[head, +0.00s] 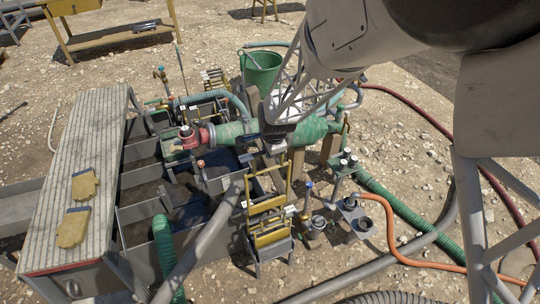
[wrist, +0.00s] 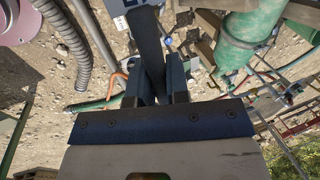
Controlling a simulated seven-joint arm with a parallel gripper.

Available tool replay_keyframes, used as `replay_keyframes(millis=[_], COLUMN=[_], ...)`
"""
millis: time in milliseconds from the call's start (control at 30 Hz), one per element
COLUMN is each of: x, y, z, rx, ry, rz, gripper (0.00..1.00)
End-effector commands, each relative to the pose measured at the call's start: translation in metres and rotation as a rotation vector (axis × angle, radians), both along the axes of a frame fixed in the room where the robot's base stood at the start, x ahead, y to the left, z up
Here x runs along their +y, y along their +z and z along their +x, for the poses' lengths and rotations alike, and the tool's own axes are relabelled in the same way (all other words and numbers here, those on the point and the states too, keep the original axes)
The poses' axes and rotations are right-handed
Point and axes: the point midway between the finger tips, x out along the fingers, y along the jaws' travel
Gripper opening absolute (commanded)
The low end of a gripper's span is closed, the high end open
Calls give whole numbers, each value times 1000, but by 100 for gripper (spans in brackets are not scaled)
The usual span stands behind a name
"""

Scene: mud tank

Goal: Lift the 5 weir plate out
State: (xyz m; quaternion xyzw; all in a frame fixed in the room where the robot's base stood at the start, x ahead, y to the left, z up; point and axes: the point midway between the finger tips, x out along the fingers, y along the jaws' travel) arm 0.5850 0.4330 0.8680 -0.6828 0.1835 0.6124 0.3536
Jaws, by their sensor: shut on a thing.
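My gripper (head: 275,140) is at the right end of the tank, beside the green pipe. In the wrist view my gripper (wrist: 162,92) has its two blue fingers closed on a dark grey flat bar (wrist: 149,42), which runs away from the fingers. Whether the bar belongs to the 5 weir plate cannot be told. The mud tank (head: 130,215) has several open compartments with dark contents and small white labels too small to read.
A yellow rack (head: 268,208) stands just below my gripper. The green pipe (head: 232,132) crosses the tank close by. A green bucket (head: 262,70) is behind. Gloves (head: 84,184) lie on the ribbed walkway (head: 97,140). Hoses, including an orange one (head: 400,252), cross the gravel at right.

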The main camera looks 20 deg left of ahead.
Motion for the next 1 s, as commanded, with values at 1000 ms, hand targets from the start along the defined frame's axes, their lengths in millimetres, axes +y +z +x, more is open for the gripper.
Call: replay_keyframes(millis=[1000], x=[0], y=[36], z=[1], rx=[-2], ry=[0], rz=[2], gripper=[0])
